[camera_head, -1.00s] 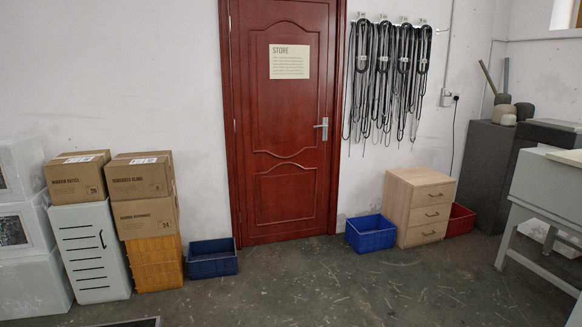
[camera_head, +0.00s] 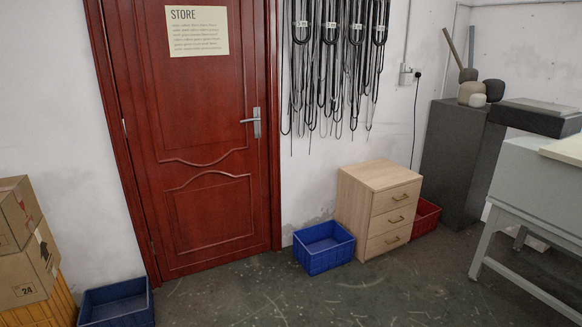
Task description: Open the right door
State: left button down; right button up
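A red wooden door (camera_head: 190,130) with a "STORE" sign (camera_head: 198,31) stands shut in its frame, left of the middle of the head view. Its silver lever handle (camera_head: 254,122) is on the door's right side, with the lever pointing left. Hinges show along its left edge. The top of the door is cut off by the picture. Neither of my grippers is in view.
Blue crates stand on the floor left (camera_head: 117,303) and right (camera_head: 324,246) of the door. Right of it are a wooden drawer cabinet (camera_head: 378,210), a red crate (camera_head: 425,216) and a grey bench (camera_head: 535,190). Boxes (camera_head: 28,245) stand at left. Floor before the door is clear.

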aim_at(187, 73)
jog(key=i+u, duration=0.1)
jog(key=i, duration=1)
jog(key=i+l, duration=0.2)
jog(key=i, duration=0.85)
jog(key=i+j+u, duration=0.05)
